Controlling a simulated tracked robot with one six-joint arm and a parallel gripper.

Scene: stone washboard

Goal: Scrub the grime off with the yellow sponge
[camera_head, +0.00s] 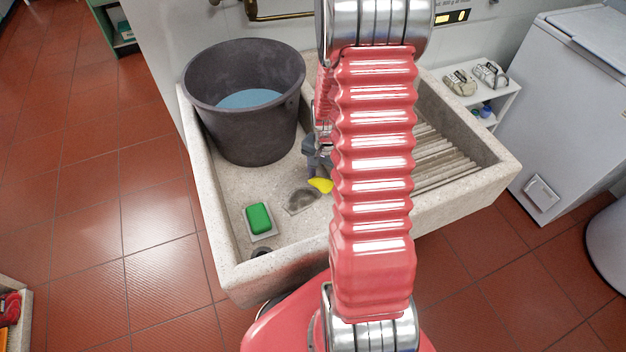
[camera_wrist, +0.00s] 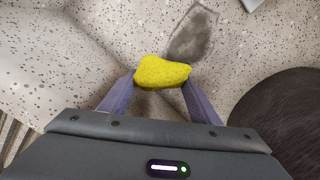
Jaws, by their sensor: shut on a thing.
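The yellow sponge (camera_wrist: 162,72) is pinched between the two fingers of my gripper (camera_wrist: 160,82) in the wrist view. In the head view, the sponge (camera_head: 320,185) shows beside my arm, which hides part of it and most of the gripper. A dark grey grime patch (camera_wrist: 193,35) lies on the speckled stone just beyond the sponge in the wrist view. In the head view the patch (camera_head: 301,200) is on the basin floor, left of and slightly below the sponge. I cannot tell whether the sponge touches the stone.
A dark bucket (camera_head: 240,135) with blue water stands at the basin's back left. A green soap (camera_head: 258,217) lies on a pale dish near the front left. The ridged washboard (camera_head: 450,160) fills the right side. The stone sink (camera_head: 222,240) has raised walls around it.

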